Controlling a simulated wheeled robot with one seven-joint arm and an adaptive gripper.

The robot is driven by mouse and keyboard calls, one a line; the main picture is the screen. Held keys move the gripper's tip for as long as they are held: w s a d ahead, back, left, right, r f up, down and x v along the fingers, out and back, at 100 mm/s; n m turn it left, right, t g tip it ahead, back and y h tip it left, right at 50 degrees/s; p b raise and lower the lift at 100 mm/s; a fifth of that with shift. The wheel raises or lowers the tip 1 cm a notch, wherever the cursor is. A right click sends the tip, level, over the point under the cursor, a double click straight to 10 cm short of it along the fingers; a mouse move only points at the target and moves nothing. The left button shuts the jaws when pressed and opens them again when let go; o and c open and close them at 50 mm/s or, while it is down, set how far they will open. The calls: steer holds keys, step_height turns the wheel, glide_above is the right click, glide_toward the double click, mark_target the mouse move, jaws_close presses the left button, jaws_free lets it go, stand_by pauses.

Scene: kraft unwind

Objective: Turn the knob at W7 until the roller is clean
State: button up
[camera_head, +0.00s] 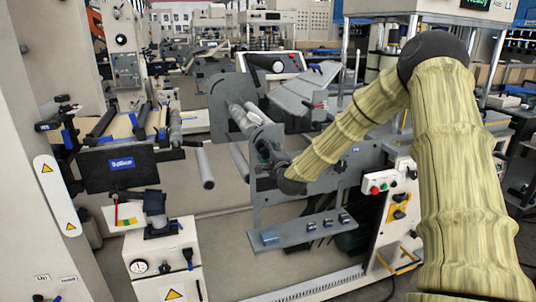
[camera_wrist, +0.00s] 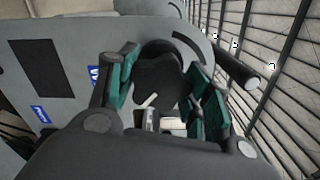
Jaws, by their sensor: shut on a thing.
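In the wrist view my gripper (camera_wrist: 165,88) has its two teal-padded fingers on either side of a dark round knob (camera_wrist: 160,72) and is shut on it. The knob stands in front of a grey side plate (camera_wrist: 65,50) with blue labels too small to read. In the head view my gripper (camera_head: 268,160) is at the grey machine's side plate, and the knob is hidden by it. Grey rollers (camera_head: 246,113) lie behind the gripper; another grey roller (camera_head: 205,167) juts out to its left. I cannot tell how clean any roller is.
A grey shelf (camera_head: 300,232) with small blue-grey blocks is below my gripper. A control box (camera_head: 379,184) with red and green buttons is to its right. A white cabinet (camera_head: 165,262) with a gauge stands at the front left. Open floor lies between the cabinet and the machine.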

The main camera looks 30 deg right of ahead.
steer(key=shift+f+m+b, duration=0.2)
steer(key=shift+m+b, duration=1.05)
steer(key=shift+m, duration=0.55)
steer(key=shift+r+m, duration=0.1)
steer(key=shift+m, duration=0.3)
steer(key=o, duration=1.1)
steer(key=shift+d, duration=0.1)
steer(key=shift+c, duration=0.2)
steer(key=v, duration=0.7)
